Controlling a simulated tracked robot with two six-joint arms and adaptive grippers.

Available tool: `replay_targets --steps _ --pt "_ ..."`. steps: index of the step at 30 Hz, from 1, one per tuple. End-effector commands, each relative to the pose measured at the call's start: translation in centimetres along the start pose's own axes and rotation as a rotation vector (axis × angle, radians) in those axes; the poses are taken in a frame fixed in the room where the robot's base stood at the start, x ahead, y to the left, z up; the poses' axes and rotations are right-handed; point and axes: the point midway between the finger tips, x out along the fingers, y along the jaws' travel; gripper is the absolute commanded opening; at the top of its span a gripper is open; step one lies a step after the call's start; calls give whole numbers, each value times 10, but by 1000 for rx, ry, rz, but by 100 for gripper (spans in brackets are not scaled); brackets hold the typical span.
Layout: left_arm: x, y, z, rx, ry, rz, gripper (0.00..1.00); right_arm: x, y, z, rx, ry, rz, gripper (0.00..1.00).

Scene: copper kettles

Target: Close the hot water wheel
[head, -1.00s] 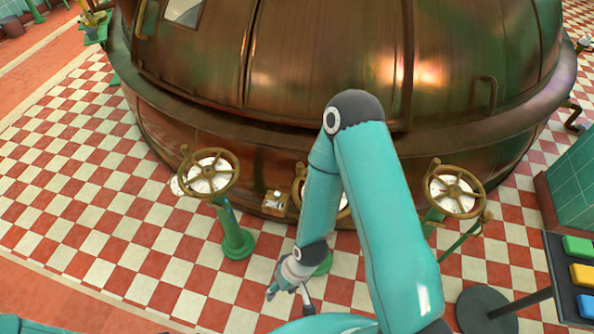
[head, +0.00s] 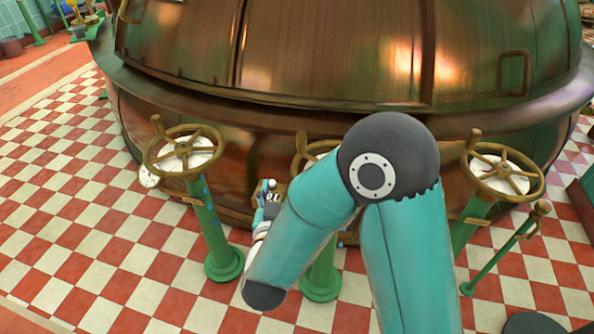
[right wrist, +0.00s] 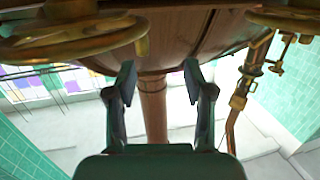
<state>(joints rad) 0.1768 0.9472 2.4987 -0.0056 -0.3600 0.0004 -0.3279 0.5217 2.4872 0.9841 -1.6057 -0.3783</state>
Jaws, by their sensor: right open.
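Three brass spoked wheels stand on green posts before the copper kettle: the left wheel (head: 184,152), the middle wheel (head: 302,146), largely hidden by my right arm, and the right wheel (head: 503,172). I cannot tell which is the hot water wheel. My right gripper (head: 268,190) is between the left and middle wheels, apart from the left one; its tips are small here. In the right wrist view it (right wrist: 157,82) is open with nothing between its fingers. One brass wheel (right wrist: 75,38) shows there at upper left, another (right wrist: 290,18) at upper right. My left gripper is out of view.
The large copper kettle (head: 330,70) fills the back and blocks the way behind the wheels. A thin green post with a brass top (head: 541,208) stands near the right wheel. The checkered floor (head: 90,200) at left is clear.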

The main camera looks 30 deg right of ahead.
Motion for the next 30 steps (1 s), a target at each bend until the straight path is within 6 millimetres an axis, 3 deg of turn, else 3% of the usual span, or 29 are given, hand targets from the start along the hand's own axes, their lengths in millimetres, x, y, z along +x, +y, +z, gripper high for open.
replay_targets --steps 1,3,11,17,30 --pt "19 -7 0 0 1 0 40 -2 5 6 3 38 29 53" --pt "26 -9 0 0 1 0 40 -6 11 0 2 74 65 53" --pt "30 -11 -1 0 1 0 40 1 21 -10 0 111 110 53" --pt "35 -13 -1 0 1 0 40 34 25 -12 2 111 113 53" --pt "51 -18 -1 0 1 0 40 125 34 -22 0 111 108 53"
